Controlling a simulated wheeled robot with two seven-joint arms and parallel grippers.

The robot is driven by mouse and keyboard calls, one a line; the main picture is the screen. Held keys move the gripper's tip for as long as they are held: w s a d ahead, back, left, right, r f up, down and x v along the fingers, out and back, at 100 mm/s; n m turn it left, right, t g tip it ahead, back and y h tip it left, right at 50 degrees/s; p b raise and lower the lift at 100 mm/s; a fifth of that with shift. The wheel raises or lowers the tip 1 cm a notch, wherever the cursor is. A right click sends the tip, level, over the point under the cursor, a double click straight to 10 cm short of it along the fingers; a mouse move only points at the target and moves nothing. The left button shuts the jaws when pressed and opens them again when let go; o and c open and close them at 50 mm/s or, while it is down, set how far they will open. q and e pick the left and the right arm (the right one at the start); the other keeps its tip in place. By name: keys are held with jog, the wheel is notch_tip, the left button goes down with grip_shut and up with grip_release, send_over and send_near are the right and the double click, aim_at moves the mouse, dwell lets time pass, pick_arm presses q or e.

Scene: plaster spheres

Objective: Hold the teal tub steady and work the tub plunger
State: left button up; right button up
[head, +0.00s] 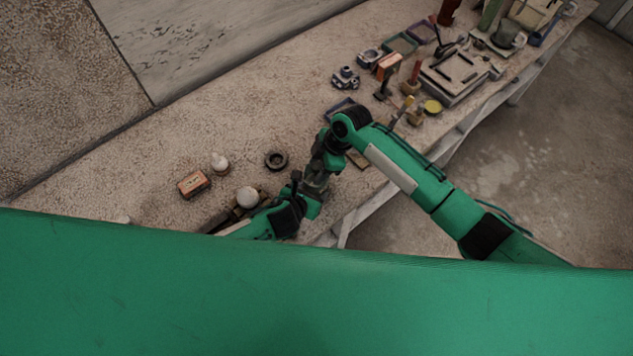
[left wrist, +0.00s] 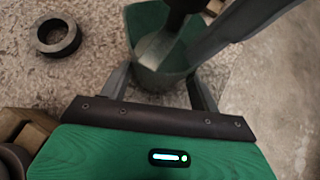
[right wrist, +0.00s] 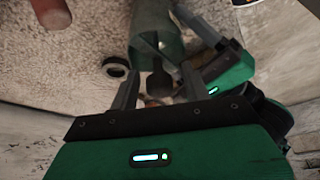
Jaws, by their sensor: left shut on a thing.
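The teal tub (left wrist: 150,78) stands in the left wrist view between the two fingers of my left gripper (left wrist: 163,88), which is shut on it. The tub plunger (left wrist: 156,48) stands in the tub's mouth, with a metallic lower part and a dark upper part. In the right wrist view the tub (right wrist: 152,22) lies beyond the fingertips of my right gripper (right wrist: 157,84). A dark part of the plunger (right wrist: 158,82) shows between those fingers, with gaps on both sides. In the head view both grippers meet around the tub, which is mostly hidden.
A dark ring (head: 276,159) lies near the tub. Several tools and trays crowd the table's far right end. The table edge (head: 365,212) is close by.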

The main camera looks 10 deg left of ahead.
jog(key=shift+r, duration=0.15)
jog(key=shift+c, duration=0.5)
jog(key=shift+r, duration=3.4)
jog(key=v, duration=1.2)
jog(key=shift+w, duration=0.1)
pick_arm(q)
jog(key=o, duration=1.3)
jog(key=shift+c, duration=0.2)
jog(key=v, duration=0.7)
